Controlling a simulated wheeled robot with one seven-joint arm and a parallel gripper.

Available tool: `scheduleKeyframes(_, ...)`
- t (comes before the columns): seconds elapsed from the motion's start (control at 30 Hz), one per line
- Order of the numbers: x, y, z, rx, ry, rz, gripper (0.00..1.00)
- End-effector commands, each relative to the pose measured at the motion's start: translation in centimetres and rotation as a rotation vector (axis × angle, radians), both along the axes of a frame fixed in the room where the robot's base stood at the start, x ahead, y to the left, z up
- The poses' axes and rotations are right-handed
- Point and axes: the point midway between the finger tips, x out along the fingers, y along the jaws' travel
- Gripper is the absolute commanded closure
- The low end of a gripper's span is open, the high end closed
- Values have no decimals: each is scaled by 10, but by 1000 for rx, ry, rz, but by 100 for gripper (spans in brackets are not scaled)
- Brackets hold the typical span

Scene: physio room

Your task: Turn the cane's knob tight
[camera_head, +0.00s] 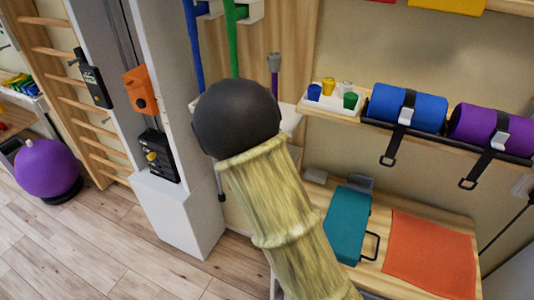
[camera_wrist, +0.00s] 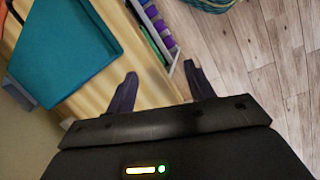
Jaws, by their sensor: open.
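My gripper (camera_wrist: 160,74) shows in the wrist view with its two dark fingers apart and nothing between them. It is over the edge of a wooden bench top, and the head view does not show it. In the head view a blue pole (camera_head: 195,50) and a green pole (camera_head: 234,45) hang from white wall holders. I cannot tell which of these is the cane, and I make out no knob. Their lower parts are largely hidden behind a black ball-ended, ribbed yellowish form in the foreground.
A teal case (camera_head: 347,226) and an orange cloth (camera_head: 430,252) lie on the wooden bench; the teal item shows in the wrist view (camera_wrist: 65,45). Above, a shelf carries a blue roll (camera_head: 385,107), a purple roll (camera_head: 485,128) and cups. A purple ball (camera_head: 46,168) sits left. Floor is clear.

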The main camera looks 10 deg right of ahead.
Motion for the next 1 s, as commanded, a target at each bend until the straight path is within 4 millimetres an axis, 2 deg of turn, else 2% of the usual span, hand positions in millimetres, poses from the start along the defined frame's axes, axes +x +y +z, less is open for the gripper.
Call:
scheduleKeyframes(0.23, 3, 7, 56, 181, -137, -261, 47)
scheduleKeyframes(0.4, 2, 3, 98, 256, -244, -414, 47)
scheduleKeyframes(0.53, -1, -1, 124, 282, -316, -499, 47)
scheduleKeyframes(0.7, -4, -4, 137, 291, -355, -547, 47)
scheduleKeyframes(0.93, -4, -4, 137, 291, -355, -549, 47)
scheduleKeyframes(1.0, -4, -4, 137, 291, -355, -549, 58)
